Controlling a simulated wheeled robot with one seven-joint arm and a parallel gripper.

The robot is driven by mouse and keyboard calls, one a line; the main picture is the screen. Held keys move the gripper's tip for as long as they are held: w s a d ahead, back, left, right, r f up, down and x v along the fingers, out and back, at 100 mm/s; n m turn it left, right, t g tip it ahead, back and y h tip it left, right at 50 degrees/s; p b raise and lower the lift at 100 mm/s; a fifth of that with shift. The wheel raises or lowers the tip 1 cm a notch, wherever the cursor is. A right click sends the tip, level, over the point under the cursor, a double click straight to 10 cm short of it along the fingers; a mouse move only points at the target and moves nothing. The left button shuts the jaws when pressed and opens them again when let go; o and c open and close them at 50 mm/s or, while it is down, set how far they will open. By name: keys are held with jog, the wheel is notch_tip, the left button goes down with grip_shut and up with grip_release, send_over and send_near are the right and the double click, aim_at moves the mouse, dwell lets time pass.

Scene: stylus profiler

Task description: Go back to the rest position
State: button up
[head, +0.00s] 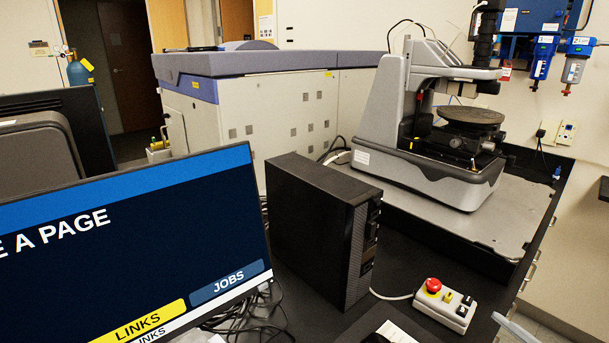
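The stylus profiler (388,107) stands at the right on a grey plate on the dark bench. Its round dark stage (470,116) sits under the head at the top of its column. A small control box (444,305) with a red button lies on the bench in front of it. My gripper is not seen in the head view. A pale slanted piece shows at the bottom right edge, and I cannot tell what it is.
A monitor (130,240) fills the lower left. A black computer tower (318,230) stands beside it, with loose cables (245,315) between. A large grey cabinet (270,115) stands behind. Blue-topped filters (541,58) hang on the right wall. Bare floor shows at the lower right.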

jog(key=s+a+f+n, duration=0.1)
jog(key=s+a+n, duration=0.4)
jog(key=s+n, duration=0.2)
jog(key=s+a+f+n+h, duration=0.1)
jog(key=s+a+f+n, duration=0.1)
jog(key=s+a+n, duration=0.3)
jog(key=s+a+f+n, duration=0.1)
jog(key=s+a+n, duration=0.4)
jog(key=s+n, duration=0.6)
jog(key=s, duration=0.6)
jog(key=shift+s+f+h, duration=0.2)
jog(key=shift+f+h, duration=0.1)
